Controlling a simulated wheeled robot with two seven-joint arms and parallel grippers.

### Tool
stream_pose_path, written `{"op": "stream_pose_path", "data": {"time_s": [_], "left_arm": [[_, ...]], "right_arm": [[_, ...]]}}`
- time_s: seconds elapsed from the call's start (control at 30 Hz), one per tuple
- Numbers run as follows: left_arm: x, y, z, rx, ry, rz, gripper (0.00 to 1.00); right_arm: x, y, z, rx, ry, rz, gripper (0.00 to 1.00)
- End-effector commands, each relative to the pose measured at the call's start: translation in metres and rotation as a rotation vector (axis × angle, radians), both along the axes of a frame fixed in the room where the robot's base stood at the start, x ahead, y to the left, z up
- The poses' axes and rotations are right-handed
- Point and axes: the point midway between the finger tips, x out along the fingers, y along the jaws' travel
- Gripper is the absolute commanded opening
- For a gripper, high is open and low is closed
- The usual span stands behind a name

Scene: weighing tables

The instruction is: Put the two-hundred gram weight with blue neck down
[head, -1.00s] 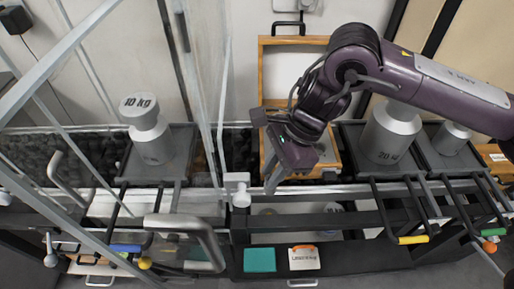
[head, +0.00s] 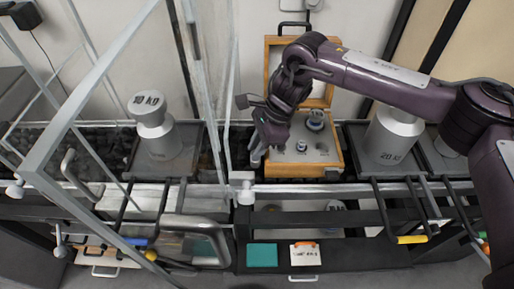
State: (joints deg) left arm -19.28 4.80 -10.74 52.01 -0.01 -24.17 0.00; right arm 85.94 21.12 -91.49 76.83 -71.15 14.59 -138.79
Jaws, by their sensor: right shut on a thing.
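My right gripper (head: 258,158) is shut at the left side of an open wooden weight box (head: 338,157). What it holds is mostly hidden by the fingers and too small to make out. I cannot see a blue neck on it. Inside the box stand a larger grey weight (head: 315,121) at the back and small weights in front, one of them near the front right (head: 322,148). My right arm crosses above the box and hides part of its lid. My left gripper is not in view.
A 10 KG weight (head: 157,135) stands on a dark tray behind glass panels at left. A 20 KG weight (head: 391,140) stands right of the box. A metal rail (head: 300,188) runs in front. A teal card (head: 262,255) lies on the lower ledge.

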Motion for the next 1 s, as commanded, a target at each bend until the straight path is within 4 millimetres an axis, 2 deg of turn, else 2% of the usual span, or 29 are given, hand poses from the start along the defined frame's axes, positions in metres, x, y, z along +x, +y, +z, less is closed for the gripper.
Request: {"op": "stream_pose_path", "data": {"time_s": [0.1, 0.47, 0.5, 0.63, 1.0], "left_arm": [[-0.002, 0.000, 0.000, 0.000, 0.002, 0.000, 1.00], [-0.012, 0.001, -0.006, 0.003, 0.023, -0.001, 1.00], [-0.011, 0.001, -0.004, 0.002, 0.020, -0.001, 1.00], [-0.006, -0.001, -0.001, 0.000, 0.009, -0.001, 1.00], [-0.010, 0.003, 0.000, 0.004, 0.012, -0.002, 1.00]], "right_arm": [[0.000, 0.000, -0.012, 0.000, 0.000, 0.000, 0.00], [0.000, 0.000, -0.015, 0.001, -0.002, -0.001, 0.00], [0.000, 0.000, -0.015, 0.000, -0.001, 0.000, 0.27], [0.000, 0.000, -0.014, 0.000, -0.001, -0.001, 0.43], [0.000, -0.001, -0.010, 0.000, -0.001, -0.001, 0.43]]}}
